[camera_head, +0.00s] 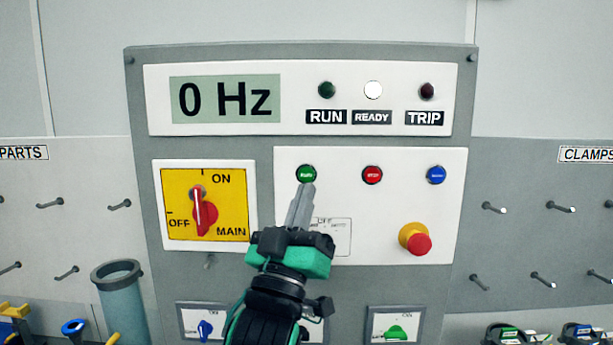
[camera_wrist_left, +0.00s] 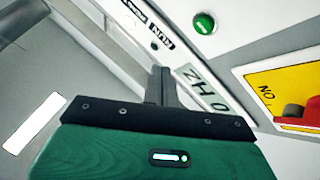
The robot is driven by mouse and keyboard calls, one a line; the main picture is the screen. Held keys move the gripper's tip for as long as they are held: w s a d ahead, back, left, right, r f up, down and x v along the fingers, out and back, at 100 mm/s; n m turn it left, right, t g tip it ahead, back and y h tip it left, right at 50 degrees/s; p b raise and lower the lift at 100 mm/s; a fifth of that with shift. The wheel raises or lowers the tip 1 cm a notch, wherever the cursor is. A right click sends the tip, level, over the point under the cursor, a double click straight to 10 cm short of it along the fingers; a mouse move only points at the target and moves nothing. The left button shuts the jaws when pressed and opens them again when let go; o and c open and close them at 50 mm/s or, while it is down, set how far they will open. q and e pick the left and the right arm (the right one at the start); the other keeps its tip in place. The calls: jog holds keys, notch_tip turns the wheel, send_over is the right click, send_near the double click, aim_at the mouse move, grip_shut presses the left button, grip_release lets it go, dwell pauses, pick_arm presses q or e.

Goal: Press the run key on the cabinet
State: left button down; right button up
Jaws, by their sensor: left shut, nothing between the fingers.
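The cabinet (camera_head: 264,258) faces me. Its green run key (camera_head: 306,173) sits at the upper left of the white key panel; its small label is hard to read. My left gripper (camera_head: 305,190) is shut and empty, its fingertips just below the key in the head view. In the left wrist view the green key (camera_wrist_left: 205,22) shows at the top, clear of the shut fingertips (camera_wrist_left: 163,75). I cannot tell the exact depth gap. The display (camera_head: 225,99) reads 0 Hz. The READY lamp (camera_head: 373,90) is white; the RUN lamp (camera_head: 326,90) is dark green. My right gripper is not in view.
A red key (camera_head: 372,175) and a blue key (camera_head: 436,175) are to the right of the green one. A red emergency stop knob (camera_head: 419,244) sticks out lower right. The red main switch (camera_head: 205,218) stands vertical, on the left. Pegboards with hooks flank the cabinet.

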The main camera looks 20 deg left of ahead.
aim_at(309, 168)
pick_arm(q)
jog(key=w+a, duration=0.2)
jog(key=w, duration=0.4)
jog(key=shift+w, duration=0.4)
jog(key=shift+w, duration=0.15)
dwell(1.6)
jog(key=shift+w+a, duration=0.15)
jog(key=shift+w, duration=0.1)
jog(key=shift+w+a, duration=0.15)
jog(key=shift+w, duration=0.25)
dwell(0.7)
dwell(0.3)
jog(key=shift+s+d, duration=0.3)
jog(key=shift+s, duration=0.5)
jog(key=s, duration=0.2)
jog(key=s+d, duration=0.1)
jog(key=s, duration=0.1)
jog(key=shift+s+d, duration=0.15)
jog(key=shift+s, duration=0.25)
